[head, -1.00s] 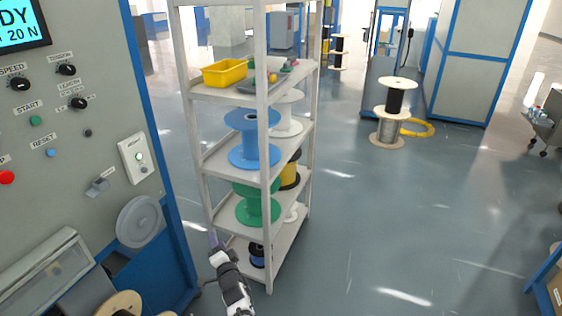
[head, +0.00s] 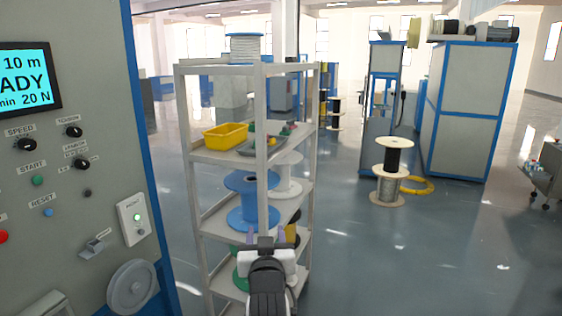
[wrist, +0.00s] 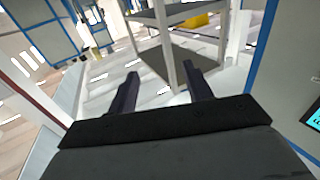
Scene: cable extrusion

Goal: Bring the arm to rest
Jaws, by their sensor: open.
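My gripper (head: 267,235) is raised in front of the shelf rack (head: 262,150) in the head view, at the height of its lower shelves. It points away from my body. In the wrist view my gripper (wrist: 162,70) shows two dark fingers spread apart with nothing between them. The rack's posts and shelves appear beyond the fingers there, tilted in the picture. Whether the gripper is close to the rack is hard to tell.
The rack holds a yellow bin (head: 225,136), a blue spool (head: 252,200) and a white spool (head: 287,178). A control panel (head: 75,190) stands close on the left. Stacked spools (head: 391,172) stand on the floor at right. The floor (head: 410,260) right of the rack is clear.

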